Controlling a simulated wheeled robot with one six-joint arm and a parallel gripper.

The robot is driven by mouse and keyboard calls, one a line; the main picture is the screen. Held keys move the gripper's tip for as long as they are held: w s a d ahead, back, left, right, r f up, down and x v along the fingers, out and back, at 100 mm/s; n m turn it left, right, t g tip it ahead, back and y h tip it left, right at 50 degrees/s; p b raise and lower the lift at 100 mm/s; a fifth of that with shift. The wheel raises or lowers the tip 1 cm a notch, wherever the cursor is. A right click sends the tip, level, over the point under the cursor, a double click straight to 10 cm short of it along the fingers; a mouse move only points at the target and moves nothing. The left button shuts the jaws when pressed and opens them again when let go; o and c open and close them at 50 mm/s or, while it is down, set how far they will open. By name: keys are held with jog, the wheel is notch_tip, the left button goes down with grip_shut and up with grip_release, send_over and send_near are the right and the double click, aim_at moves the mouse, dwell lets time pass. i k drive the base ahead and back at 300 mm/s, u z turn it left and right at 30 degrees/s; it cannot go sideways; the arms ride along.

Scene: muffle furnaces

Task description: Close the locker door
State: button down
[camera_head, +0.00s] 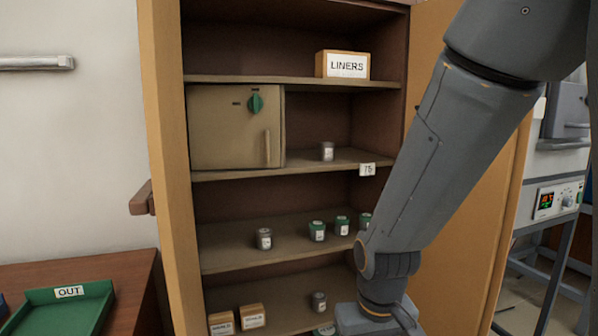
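A tall wooden cabinet (168,150) with several shelves stands open in the head view. Its wide yellow-tan door (458,235) is swung out on the right, partly hidden behind my arm. Inside on the left sits a small beige locker box (215,135) with a green knob (255,103) and a vertical handle (267,148); its front looks shut. My grey arm reaches down across the cabinet's right side to the lower shelves. Its wrist is at the bottom edge of the picture, and my gripper's fingers are not seen.
A LINERS box (346,65) is on an upper shelf. Several small lidded jars (264,238) stand on lower shelves, with small labelled boxes (252,316). A green OUT tray (66,310) lies on a wooden table at left. An instrument (556,199) stands at right.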

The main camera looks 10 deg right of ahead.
aim_at(224, 133)
jog(key=z, duration=0.5)
jog(key=k, duration=1.15)
jog(key=u, duration=0.1)
jog(key=i, duration=0.55)
jog(key=u, duration=0.75)
jog(key=i, duration=1.05)
jog(key=z, duration=0.35)
